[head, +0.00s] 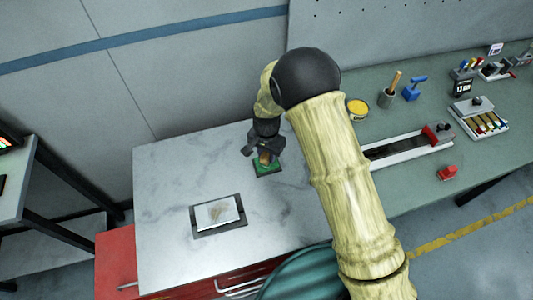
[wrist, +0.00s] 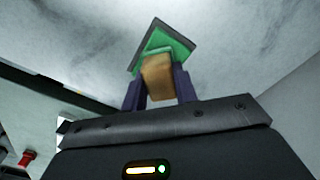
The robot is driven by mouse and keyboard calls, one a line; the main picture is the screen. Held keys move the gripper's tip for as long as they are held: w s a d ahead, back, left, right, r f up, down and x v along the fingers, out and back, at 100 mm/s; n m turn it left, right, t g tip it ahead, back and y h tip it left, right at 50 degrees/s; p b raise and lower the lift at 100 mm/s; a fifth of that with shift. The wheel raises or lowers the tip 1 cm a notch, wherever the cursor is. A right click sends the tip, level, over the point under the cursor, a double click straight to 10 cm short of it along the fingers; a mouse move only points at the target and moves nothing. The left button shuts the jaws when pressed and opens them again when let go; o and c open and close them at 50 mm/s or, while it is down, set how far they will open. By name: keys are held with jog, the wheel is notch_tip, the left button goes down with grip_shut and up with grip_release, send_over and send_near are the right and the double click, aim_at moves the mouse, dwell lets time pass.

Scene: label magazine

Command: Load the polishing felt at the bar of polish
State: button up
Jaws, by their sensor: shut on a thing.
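My gripper (head: 264,151) is shut on a tan block, which I take for the polishing felt (head: 264,158). In the wrist view the felt (wrist: 157,78) sits between the two dark fingers of my gripper (wrist: 160,92). Its far end meets or overlaps a green block on a dark green square base, which I take for the bar of polish (head: 267,170). The green polish (wrist: 178,42) shows beyond the felt in the wrist view. I cannot tell whether felt and polish touch. The base lies on the pale marbled tabletop (head: 170,170).
A light plate with a brownish smear (head: 217,212) lies in a dark frame at the front. On the green bench (head: 410,190) are a yellow tin (head: 357,109), a long vice-like fixture (head: 405,149) and a red block (head: 447,172). The marbled top's left side is clear.

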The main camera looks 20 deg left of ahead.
aim_at(267, 154)
jog(key=shift+r+p, duration=2.3)
jog(key=shift+r, duration=1.2)
jog(key=shift+f, duration=0.1)
